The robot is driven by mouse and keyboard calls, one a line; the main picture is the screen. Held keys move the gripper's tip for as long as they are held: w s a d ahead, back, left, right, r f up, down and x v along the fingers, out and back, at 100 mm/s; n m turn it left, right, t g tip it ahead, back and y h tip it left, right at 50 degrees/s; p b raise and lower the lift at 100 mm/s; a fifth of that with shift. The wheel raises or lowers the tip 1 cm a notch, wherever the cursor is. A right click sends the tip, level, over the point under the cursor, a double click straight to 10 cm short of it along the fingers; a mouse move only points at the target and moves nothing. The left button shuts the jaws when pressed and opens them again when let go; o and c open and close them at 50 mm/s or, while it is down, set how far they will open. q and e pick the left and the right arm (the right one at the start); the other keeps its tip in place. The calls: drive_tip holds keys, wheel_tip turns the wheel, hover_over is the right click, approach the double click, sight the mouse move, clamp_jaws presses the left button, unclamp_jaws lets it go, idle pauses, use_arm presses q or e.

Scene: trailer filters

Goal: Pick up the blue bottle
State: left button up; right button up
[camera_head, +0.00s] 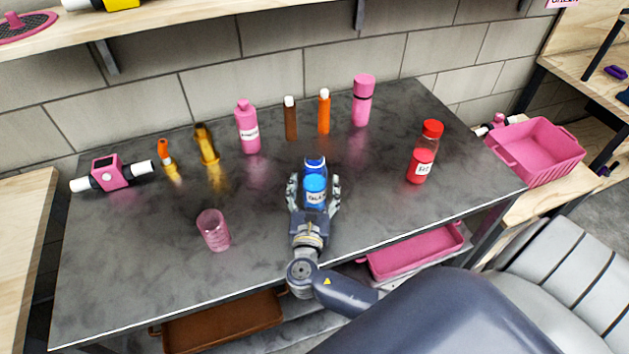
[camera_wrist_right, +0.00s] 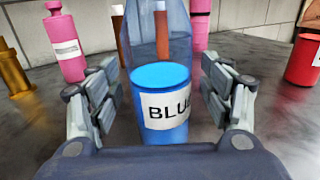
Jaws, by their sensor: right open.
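The blue bottle (camera_head: 315,188) stands upright on the grey table, with blue contents and a white label. In the right wrist view the bottle (camera_wrist_right: 163,100) is large and central, its label reading "BLU". My right gripper (camera_head: 314,190) is open, with one finger on each side of the bottle. In the wrist view the gripper (camera_wrist_right: 160,105) shows a visible gap between each finger and the bottle. The bottle's base is hidden behind the gripper's body in the wrist view. My left gripper is not in view.
A pink bottle (camera_head: 248,128), brown bottle (camera_head: 291,120), orange bottle (camera_head: 324,113) and pink container (camera_head: 362,102) stand behind. A red bottle (camera_head: 423,155) stands right, a pink beaker (camera_head: 213,230) left. The table (camera_head: 130,270) is bare at front left.

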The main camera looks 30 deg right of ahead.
sight(313, 185)
drive_tip(key=shift+w+d+f, duration=0.1)
drive_tip(key=shift+w+d, duration=0.1)
drive_tip(key=shift+w, duration=0.05)
drive_tip(key=shift+s, duration=0.1)
drive_tip(key=c, duration=1.4)
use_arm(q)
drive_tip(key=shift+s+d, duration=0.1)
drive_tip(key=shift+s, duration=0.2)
use_arm(e)
drive_tip(key=shift+r, duration=0.2)
drive_tip(key=shift+r, duration=1.7)
use_arm(q)
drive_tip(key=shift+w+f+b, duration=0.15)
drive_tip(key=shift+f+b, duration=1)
drive_tip(key=shift+b, duration=0.05)
use_arm(e)
drive_tip(key=s+a, duration=0.3)
drive_tip(key=s, duration=0.4)
drive_tip(key=s+a+r, duration=0.1)
drive_tip(key=s+a, duration=0.2)
drive_tip(key=s, duration=0.4)
drive_tip(key=shift+s+a+r, duration=0.15)
drive_tip(key=shift+s+r, duration=0.05)
drive_tip(key=shift+s, duration=0.05)
